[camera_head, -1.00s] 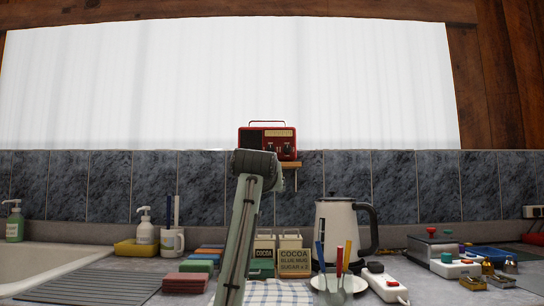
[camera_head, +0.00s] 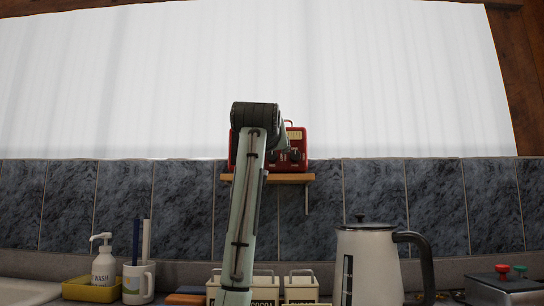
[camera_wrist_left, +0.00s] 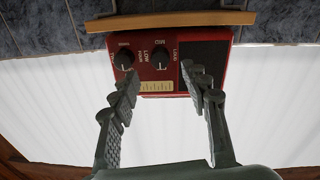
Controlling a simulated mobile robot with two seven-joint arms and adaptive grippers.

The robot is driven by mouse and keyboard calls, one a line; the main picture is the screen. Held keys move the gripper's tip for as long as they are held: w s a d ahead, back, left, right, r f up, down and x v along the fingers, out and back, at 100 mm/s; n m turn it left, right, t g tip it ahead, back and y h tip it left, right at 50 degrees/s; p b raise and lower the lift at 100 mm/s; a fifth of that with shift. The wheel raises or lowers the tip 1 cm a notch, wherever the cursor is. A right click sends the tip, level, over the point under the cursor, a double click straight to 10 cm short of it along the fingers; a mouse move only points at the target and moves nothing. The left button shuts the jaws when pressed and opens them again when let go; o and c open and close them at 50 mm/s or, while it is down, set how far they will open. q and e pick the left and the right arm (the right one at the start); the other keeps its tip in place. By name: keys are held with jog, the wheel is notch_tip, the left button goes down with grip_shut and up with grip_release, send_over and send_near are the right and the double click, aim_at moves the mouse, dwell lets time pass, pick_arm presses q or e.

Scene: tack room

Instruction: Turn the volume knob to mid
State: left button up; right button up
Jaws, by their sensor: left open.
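The red radio (camera_head: 297,140) stands on a small wooden shelf (camera_head: 290,178) against the tiled wall, partly hidden by my left arm. In the left wrist view the radio (camera_wrist_left: 140,75) appears upside down. It has two dark knobs. The volume knob (camera_wrist_left: 160,60) is the one with LOW, MID and LOUD around it; I cannot surely read where it points. The other knob (camera_wrist_left: 123,58) is beside it, near the left fingertip. My left gripper (camera_wrist_left: 159,72) is open and empty, its fingers spread in front of the radio face. In the head view the arm mostly hides it. My right gripper is not in view.
Below on the counter are a kettle (camera_head: 370,262), cocoa tins (camera_head: 301,287), a soap bottle (camera_head: 103,262) and a mug (camera_head: 138,282). A box with red and green buttons (camera_head: 502,285) is at the right. The white curtain (camera_head: 400,80) behind is clear.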

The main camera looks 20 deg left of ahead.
aim_at(272, 156)
pick_arm(q)
jog(key=p+x, duration=0.1)
jog(key=x, duration=0.5)
jog(key=shift+a, duration=0.1)
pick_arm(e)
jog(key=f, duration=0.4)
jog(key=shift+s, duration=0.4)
pick_arm(q)
jog(key=shift+c, duration=0.4)
grip_shut()
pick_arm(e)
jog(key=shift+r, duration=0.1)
